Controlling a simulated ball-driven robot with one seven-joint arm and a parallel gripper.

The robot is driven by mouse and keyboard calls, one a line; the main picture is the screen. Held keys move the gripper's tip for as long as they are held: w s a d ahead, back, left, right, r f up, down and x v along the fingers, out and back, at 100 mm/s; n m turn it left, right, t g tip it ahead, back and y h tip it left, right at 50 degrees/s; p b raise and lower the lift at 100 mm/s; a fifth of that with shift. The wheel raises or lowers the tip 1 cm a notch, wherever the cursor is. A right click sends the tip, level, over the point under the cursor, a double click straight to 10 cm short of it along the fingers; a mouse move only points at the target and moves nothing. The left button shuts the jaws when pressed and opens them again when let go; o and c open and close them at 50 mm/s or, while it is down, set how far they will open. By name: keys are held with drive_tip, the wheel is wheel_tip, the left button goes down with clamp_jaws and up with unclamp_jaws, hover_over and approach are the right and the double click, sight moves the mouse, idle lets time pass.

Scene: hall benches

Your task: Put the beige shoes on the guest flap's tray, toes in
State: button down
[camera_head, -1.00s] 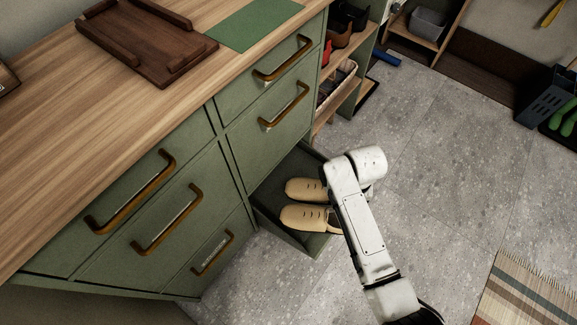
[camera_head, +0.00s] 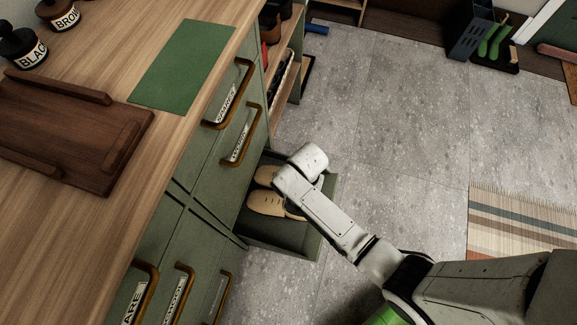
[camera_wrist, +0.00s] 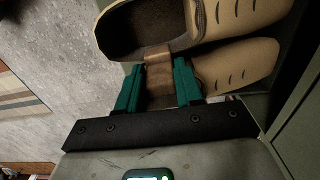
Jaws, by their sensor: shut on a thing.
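The beige shoes (camera_head: 266,203) lie side by side over the tray (camera_head: 290,237) of the open flap low in the green cabinet. Their toes point left, toward the cabinet, and their heels are toward my arm. In the wrist view, the shoes (camera_wrist: 238,62) are close up, with a brown strap (camera_wrist: 158,60) between them at the heels. My gripper (camera_wrist: 158,82) has its teal fingers shut on the shoes at this strap. My arm's end hides the heels in the head view. I cannot tell whether the soles touch the tray.
Drawer handles (camera_head: 240,135) stick out above the flap. An open shoe shelf stands beyond it. Grey floor (camera_head: 400,130) to the right is clear up to a striped rug (camera_head: 520,220).

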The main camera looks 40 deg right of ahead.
drive_tip(key=a+f, duration=0.1)
drive_tip(key=w+f+b, duration=0.1)
drive_tip(key=f, duration=0.1)
drive_tip(key=w+a+f+b, duration=0.1)
drive_tip(key=shift+w+a+f, duration=0.2)
drive_tip(key=shift+a+f, duration=0.15)
drive_tip(key=shift+w+a+f+b, duration=0.15)
drive_tip(key=shift+f+b, duration=0.3)
drive_tip(key=shift+f, duration=0.5)
drive_tip(key=shift+w+a+f+b, duration=0.1)
drive_tip(key=shift+f+b, duration=0.35)
drive_tip(key=shift+f, duration=0.45)
drive_tip(key=c, duration=0.8)
unclamp_jaws()
wheel_tip(320, 180, up, 12)
drive_tip(key=p, duration=0.5)
drive_tip(key=shift+s, duration=0.1)
drive_tip(key=s+d+r+n, duration=0.2)
drive_tip(key=s+r+n, duration=0.1)
drive_tip(key=s+r, duration=0.2)
drive_tip(key=s+d+r+n, duration=0.3)
drive_tip(key=s+r+n, duration=0.1)
drive_tip(key=s+r, duration=0.1)
drive_tip(key=s+d+r+n+t, duration=0.1)
drive_tip(key=s+d+r+n, duration=0.2)
drive_tip(key=s+r, duration=0.2)
drive_tip(key=shift+s, duration=0.75)
